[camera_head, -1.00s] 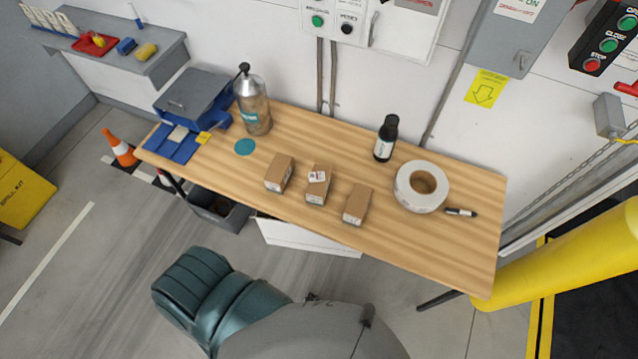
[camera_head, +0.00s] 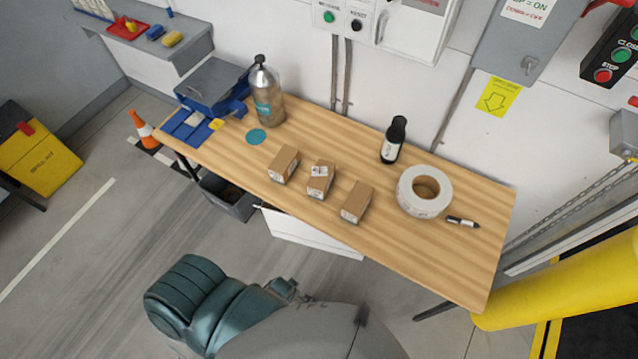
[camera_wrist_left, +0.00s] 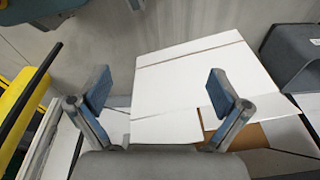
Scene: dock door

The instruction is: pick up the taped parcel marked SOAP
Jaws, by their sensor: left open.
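Three small brown parcels stand in a row on the wooden table in the head view: a left one (camera_head: 284,164), a middle one (camera_head: 319,181) with a white and red label on top, and a right one (camera_head: 356,202). Their print is too small to read, so I cannot tell which is marked SOAP. My left gripper (camera_wrist_left: 160,90) is open and empty in the left wrist view, its two blue-padded fingers wide apart over a white carton (camera_wrist_left: 195,75). No parcel shows between them. My right gripper is not in view.
The table (camera_head: 430,250) also holds a metal bottle (camera_head: 268,97), a dark bottle (camera_head: 393,140), a tape roll (camera_head: 424,191), a marker (camera_head: 463,222) and a teal disc (camera_head: 256,136). A grey bin (camera_head: 228,197) stands below. A yellow post (camera_head: 560,290) is right.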

